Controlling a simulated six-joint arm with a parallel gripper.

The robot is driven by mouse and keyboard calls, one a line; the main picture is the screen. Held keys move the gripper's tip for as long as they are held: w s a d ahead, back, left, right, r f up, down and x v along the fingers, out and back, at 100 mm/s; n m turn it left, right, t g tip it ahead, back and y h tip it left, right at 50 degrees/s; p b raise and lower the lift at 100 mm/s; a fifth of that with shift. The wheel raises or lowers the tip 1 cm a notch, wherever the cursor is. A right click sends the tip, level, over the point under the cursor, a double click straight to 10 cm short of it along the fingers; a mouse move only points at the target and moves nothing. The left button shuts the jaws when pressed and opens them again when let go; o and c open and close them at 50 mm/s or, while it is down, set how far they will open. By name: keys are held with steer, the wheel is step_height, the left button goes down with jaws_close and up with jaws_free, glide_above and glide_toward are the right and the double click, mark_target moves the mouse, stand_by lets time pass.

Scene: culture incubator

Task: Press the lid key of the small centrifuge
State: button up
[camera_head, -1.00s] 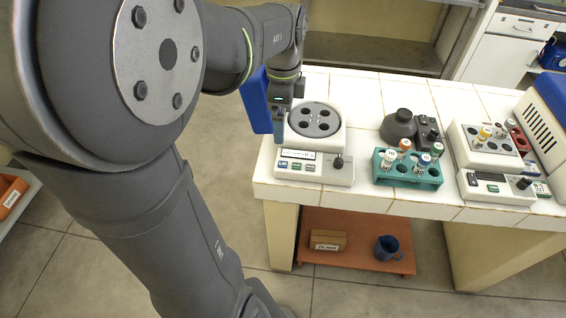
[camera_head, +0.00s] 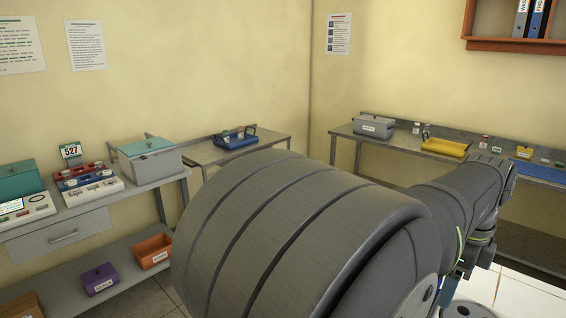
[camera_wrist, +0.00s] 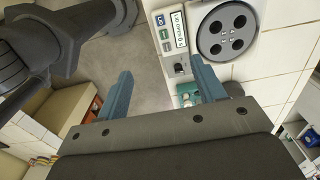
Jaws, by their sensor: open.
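The small centrifuge shows in the wrist view as a white body with a grey round rotor (camera_wrist: 227,30) holding several dark holes, no lid over it. Its front panel has a white label, a blue key (camera_wrist: 158,20), a green key (camera_wrist: 166,46) and a dark knob (camera_wrist: 180,68). I cannot read which key is the lid key. My gripper (camera_wrist: 161,66) is open and empty, its two blue-grey fingers apart near the panel's knob end. I cannot tell any contact. In the head view only a bit of the centrifuge (camera_head: 470,309) shows at the bottom edge, beside my arm.
A teal tube rack (camera_wrist: 188,92) is partly hidden behind the right finger. The white tiled table (camera_wrist: 285,45) ends near the panel, with floor beyond. The head view shows side benches with a grey box (camera_head: 150,160), a blue tray (camera_head: 236,140) and a yellow tray (camera_head: 446,147).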

jaws_close()
stand_by(1.4)
